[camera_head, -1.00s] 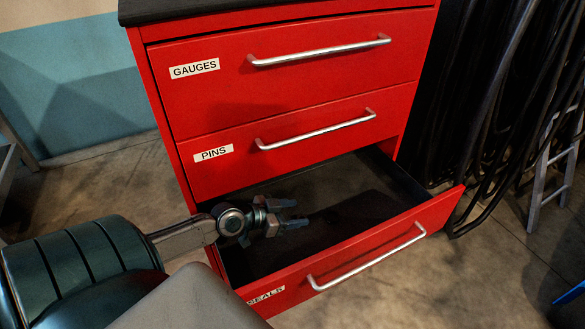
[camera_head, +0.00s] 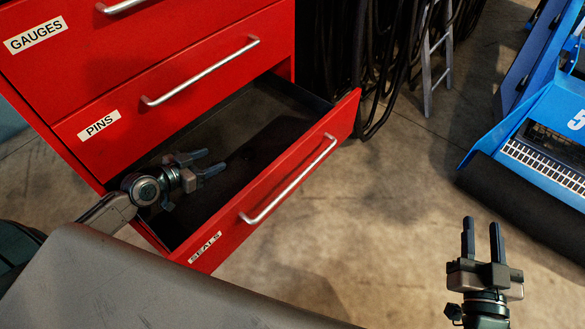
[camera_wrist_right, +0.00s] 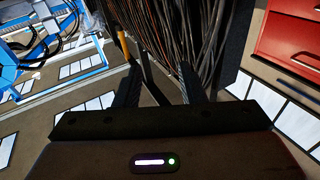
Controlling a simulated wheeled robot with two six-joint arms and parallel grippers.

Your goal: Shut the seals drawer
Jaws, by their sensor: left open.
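The red seals drawer (camera_head: 275,180) is the lowest visible drawer and stands pulled out, with a silver bar handle (camera_head: 290,180) and a white SEALS label (camera_head: 205,247) on its front. Its dark inside looks empty where I can see it. My left gripper (camera_head: 209,161) is open and empty, over or inside the drawer's opening, behind the front panel; I see no contact with the panel. My right gripper (camera_head: 481,226) is open and empty, out over the floor to the right of the drawer. It also shows in the right wrist view (camera_wrist_right: 160,90).
The gauges drawer (camera_head: 110,50) and pins drawer (camera_head: 190,85) above are shut. Dark hanging cables (camera_head: 375,50) and a grey ladder (camera_head: 436,60) stand behind. A blue machine (camera_head: 545,125) with a black roller is at right. The floor before the drawer is clear.

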